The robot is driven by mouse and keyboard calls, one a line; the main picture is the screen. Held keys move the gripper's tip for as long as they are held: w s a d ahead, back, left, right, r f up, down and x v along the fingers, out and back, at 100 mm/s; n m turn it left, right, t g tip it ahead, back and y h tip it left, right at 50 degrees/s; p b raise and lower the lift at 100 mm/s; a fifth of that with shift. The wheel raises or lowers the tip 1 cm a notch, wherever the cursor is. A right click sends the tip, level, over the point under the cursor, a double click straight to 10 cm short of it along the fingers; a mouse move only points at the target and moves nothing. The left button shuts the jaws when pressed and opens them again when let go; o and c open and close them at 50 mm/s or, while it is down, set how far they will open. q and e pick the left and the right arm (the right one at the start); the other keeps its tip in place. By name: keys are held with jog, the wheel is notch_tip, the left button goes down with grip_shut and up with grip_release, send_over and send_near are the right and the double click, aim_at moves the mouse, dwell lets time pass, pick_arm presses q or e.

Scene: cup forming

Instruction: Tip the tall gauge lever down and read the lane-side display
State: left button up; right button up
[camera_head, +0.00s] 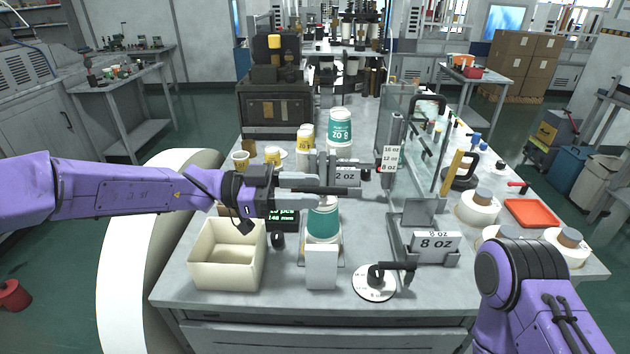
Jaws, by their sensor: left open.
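The gauge stands at the table's middle front, with a white block (321,268) at its front and a teal and white cup (322,222) upright behind it. A small dark display (283,217) with green characters sits left of the cup, partly covered by my left gripper; its last line seems to read 148 mm. My left gripper (352,184) comes in from the left, open, its fingers level over the cup. Grey upright parts (322,163) rise behind the fingers; I cannot tell which is the tall lever or whether the fingers touch it. My right gripper is out of view.
A cream bin (228,255) stands at front left. A round white plate with a black handle (375,281) and an 8 oz sign (435,242) are right of the gauge. A clear panel (398,110) rises behind. A larger teal cup (340,128) stands farther back.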

pick_arm(q)
jog(key=shift+d, duration=1.05)
grip_shut()
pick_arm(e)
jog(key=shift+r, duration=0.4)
